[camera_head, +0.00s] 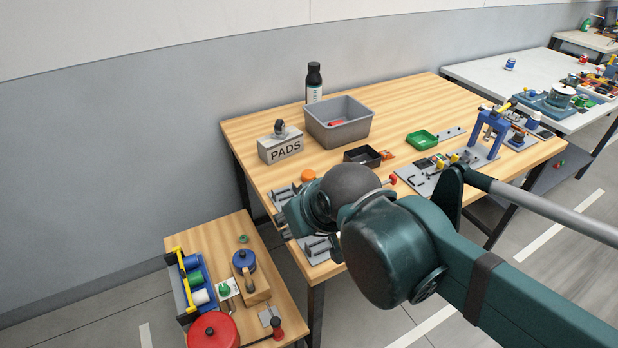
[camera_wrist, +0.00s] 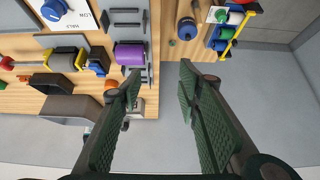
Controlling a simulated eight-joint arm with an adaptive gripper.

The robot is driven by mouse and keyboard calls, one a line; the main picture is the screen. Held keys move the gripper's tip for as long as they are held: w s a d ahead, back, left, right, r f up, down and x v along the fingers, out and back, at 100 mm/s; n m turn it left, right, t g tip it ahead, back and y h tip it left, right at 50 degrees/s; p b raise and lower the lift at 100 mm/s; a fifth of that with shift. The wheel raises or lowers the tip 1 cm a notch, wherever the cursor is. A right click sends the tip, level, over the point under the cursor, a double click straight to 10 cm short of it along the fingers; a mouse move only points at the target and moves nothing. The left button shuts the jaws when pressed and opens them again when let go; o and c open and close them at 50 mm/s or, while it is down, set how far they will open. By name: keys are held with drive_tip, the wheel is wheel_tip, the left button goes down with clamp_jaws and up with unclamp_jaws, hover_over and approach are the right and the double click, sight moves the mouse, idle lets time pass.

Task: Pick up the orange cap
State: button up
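The orange cap (camera_head: 308,175) is a small round piece on the wooden table, just behind my wrist in the head view. In the wrist view the orange cap (camera_wrist: 111,84) shows at the left, partly covered by my left-hand finger, near a purple cylinder. My gripper (camera_wrist: 160,82) is open, with its two green fingers wide apart. The cap is outside the gap, beyond the left-hand finger.
Close to the cap are the PADS box (camera_head: 281,148), a grey bin (camera_head: 338,125) and a black tray (camera_head: 361,158). A lower table (camera_head: 215,238) with several items stands at the left, across a floor gap.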

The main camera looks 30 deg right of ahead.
drive_tip(key=o, duration=0.4)
drive_tip(key=w+d+r+m+g+h+p, duration=0.1)
drive_tip(key=w+d+r+m+g+p, duration=0.15)
drive_tip(key=w+m+p, duration=0.35)
drive_tip(key=w+d+r+m+g+p, duration=0.1)
drive_tip(key=w+d+r+m+p, duration=0.2)
drive_tip(key=w, duration=0.5)
drive_tip(key=shift+w+d+f+m+g+p, duration=0.6)
drive_tip(key=shift+w+d+f+m+p, duration=1)
drive_tip(key=shift+w+p, duration=0.4)
drive_tip(key=shift+w+d+f+m+g+p, duration=0.65)
drive_tip(key=shift+w+d+f+m+p, duration=0.75)
drive_tip(key=shift+w+d+p, duration=0.6)
drive_tip(key=shift+w+d+f+m+g+p, duration=0.6)
drive_tip(key=shift+w+d+f+m+p, duration=1.05)
drive_tip(key=shift+w, duration=0.6)
